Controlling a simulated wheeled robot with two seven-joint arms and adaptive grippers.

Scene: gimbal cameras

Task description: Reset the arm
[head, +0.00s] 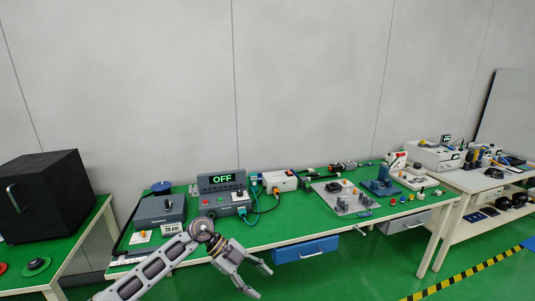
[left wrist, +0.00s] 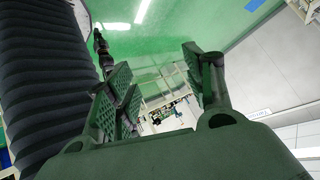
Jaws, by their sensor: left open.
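My left gripper (head: 258,279) comes in from the lower left in the head view, with its arm bent at a round joint. It is open and empty, in front of the near edge of the green-topped workbench (head: 265,234). In the left wrist view the open fingers of the left gripper (left wrist: 168,95) show with a gap between them and nothing held. Below and beyond them are a green floor and distant furniture, small and hard to make out.
The bench holds a device reading OFF (head: 222,184), a grey box (head: 158,210), a white box (head: 280,181) and a parts tray (head: 343,199). A blue drawer (head: 305,250) hangs below. A black box (head: 43,195) stands left, a white table (head: 470,182) right.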

